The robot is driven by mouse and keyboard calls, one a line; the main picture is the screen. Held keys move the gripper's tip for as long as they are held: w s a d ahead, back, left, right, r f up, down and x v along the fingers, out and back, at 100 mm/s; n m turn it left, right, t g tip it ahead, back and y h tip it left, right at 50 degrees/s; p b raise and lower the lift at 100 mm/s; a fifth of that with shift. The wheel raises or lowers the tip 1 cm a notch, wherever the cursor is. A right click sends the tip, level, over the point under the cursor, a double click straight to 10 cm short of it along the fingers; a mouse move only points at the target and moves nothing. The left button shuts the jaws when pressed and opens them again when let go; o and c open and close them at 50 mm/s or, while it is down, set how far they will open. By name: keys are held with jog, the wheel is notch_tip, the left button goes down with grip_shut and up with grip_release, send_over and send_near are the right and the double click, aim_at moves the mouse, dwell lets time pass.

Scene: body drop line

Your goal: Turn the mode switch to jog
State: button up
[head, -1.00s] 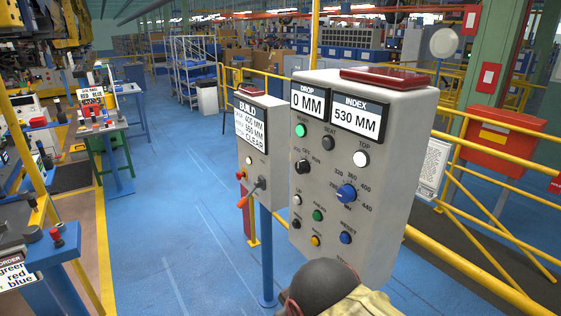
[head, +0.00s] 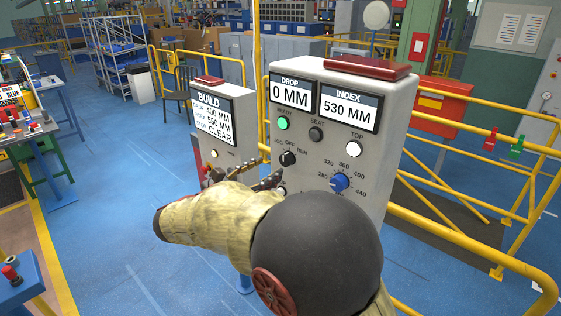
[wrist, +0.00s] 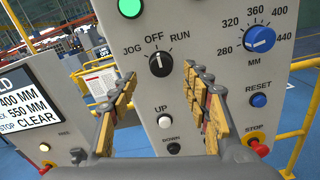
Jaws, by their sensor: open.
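The mode switch (wrist: 160,63) is a black round knob on the grey control panel (head: 376,92), below the green button. JOG, OFF and RUN are printed around it; its white mark appears to point up toward OFF. It also shows in the head view (head: 287,158), just above my gripper. My gripper (wrist: 158,76) is open and empty, with yellow-padded fingers on either side of the knob in the wrist view. The fingers look apart from the knob; the remaining gap to the panel is hard to judge. My arm hides the lower panel in the head view.
The blue dial (wrist: 259,39) and blue RESET button (wrist: 259,100) lie right of the switch. The white UP button (wrist: 164,122) and black DOWN button (wrist: 173,148) are below. A smaller BUILD box (head: 237,152) stands left. Yellow railings (head: 460,238) run at right.

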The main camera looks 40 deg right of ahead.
aim_at(284, 160)
jog(key=d, duration=0.6)
jog(key=shift+w+d+b, duration=0.2)
jog(key=shift+d+b, duration=0.1)
jog(key=shift+b, duration=0.05)
jog(key=shift+c, duration=0.9)
jog(key=c, duration=1)
